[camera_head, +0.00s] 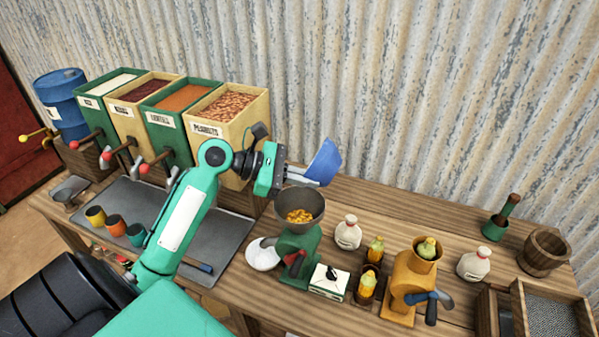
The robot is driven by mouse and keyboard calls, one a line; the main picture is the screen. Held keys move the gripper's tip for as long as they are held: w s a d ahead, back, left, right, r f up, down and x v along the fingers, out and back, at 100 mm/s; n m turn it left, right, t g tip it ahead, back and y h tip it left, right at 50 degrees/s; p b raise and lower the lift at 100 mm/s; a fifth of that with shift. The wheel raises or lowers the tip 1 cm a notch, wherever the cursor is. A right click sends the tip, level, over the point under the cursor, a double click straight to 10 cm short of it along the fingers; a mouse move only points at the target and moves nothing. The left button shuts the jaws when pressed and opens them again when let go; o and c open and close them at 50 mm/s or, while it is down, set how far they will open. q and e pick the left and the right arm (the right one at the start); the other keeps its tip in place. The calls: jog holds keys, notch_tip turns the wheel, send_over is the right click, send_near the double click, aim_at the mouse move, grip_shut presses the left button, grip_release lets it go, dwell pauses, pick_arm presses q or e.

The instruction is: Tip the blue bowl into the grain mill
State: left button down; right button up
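The blue bowl (324,162) is held in the air, tipped steeply on its side, above the right part of the grain mill's hopper. My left gripper (304,175) is shut on the bowl's left edge. The grain mill (299,242) is green with a wide dark hopper, and yellow-orange grains (299,216) lie in the hopper. The inside of the bowl is hardly visible, so I cannot tell whether anything is left in it. My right gripper is out of view.
A white dish (263,254) sits left of the mill. A small white box (329,281), a white jar (348,233) and an orange press (403,287) stand to its right. Several grain bins (227,126) stand behind my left arm. A grey mat (203,246) lies left.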

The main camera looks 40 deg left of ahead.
pick_arm(q)
jog(key=shift+d+r+m+g+y+p, duration=0.2)
jog(key=shift+y+p, duration=0.3)
jog(key=shift+p, duration=0.75)
jog(key=shift+d+r+m+g+y+p, duration=0.1)
jog(key=shift+d+m+g+y+p, duration=0.3)
jog(key=shift+p, duration=0.85)
notch_tip(320, 180, down, 6)
jog(key=d+m+g+y, duration=0.1)
jog(key=d+g+y, duration=0.1)
jog(key=y, duration=0.8)
jog(key=shift+w+r+m+g, duration=0.15)
jog(key=shift+w+m+g, duration=0.25)
jog(key=shift+d, duration=0.1)
